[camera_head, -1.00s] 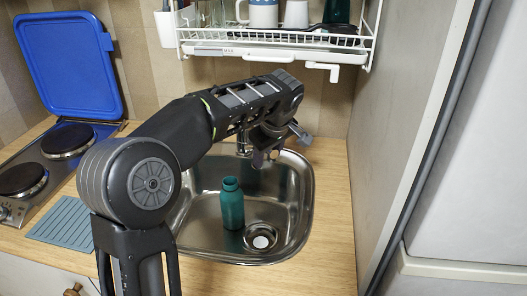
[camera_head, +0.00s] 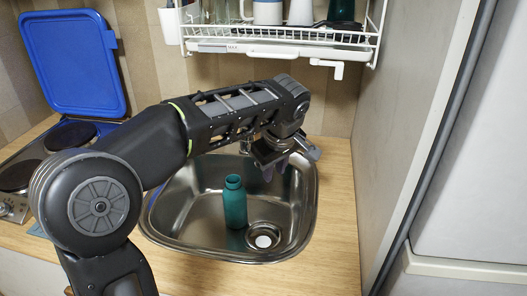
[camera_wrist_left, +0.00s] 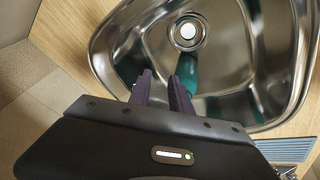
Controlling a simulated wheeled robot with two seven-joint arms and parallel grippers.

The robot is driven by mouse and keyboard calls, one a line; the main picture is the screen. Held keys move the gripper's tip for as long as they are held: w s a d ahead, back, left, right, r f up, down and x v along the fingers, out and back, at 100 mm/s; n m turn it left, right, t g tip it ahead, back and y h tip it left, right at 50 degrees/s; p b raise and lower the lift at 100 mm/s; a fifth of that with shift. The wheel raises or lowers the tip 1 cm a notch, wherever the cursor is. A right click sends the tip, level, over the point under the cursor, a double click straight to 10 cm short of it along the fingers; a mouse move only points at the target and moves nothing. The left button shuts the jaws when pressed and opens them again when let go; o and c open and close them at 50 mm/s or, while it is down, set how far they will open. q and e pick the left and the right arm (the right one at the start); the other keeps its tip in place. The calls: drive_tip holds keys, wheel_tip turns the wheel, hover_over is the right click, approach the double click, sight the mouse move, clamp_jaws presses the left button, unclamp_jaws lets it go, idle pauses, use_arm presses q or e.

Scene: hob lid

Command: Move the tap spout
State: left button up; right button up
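My left gripper (camera_head: 275,172) hangs over the back of the steel sink (camera_head: 197,215), pointing down, with its arm reaching in from the left. In the left wrist view its two dark purple fingers (camera_wrist_left: 162,88) are apart, with nothing seen between them. The tap spout cannot be made out clearly. A small bit of metal (camera_head: 244,147) at the sink's back edge, beside my wrist, may be part of the tap; my arm covers the rest. No tap shows in the left wrist view. My right gripper is in neither view.
A teal bottle (camera_head: 235,203) stands in the sink beside the drain (camera_head: 263,240). A white dish rack (camera_head: 290,48) hangs above my arm. A blue hob lid (camera_head: 72,62) stands raised at left. The wooden counter (camera_head: 337,215) right of the sink is clear.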

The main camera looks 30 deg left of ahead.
use_arm(q)
drive_tip(key=a+r+p, duration=0.1)
drive_tip(key=s+a+r+m+h+p, duration=0.1)
drive_tip(key=a, duration=0.1)
drive_tip(key=s+a+r+h+p, duration=0.1)
drive_tip(key=shift+s+a+r+m+t+p, duration=0.15)
drive_tip(key=shift+s+r+m+t+p, duration=0.15)
drive_tip(key=shift+r+p, duration=0.1)
drive_tip(key=c, duration=0.4)
drive_tip(key=a+r+p, duration=0.1)
drive_tip(key=a+r, duration=0.1)
drive_tip(key=a+r+m+t+p, duration=0.1)
drive_tip(key=a+r+p, duration=0.1)
drive_tip(key=s+a+r+m+t+h+p, duration=0.1)
drive_tip(key=a+r, duration=0.1)
drive_tip(key=a, duration=0.1)
drive_tip(key=shift+s+a+r+p, duration=0.1)
drive_tip(key=shift+r+p, duration=0.25)
drive_tip(key=shift+p, duration=0.05)
clamp_jaws()
drive_tip(key=shift+a+r+m+t, duration=0.2)
drive_tip(key=shift+a+m+t, duration=0.15)
drive_tip(key=shift+m+t, duration=0.05)
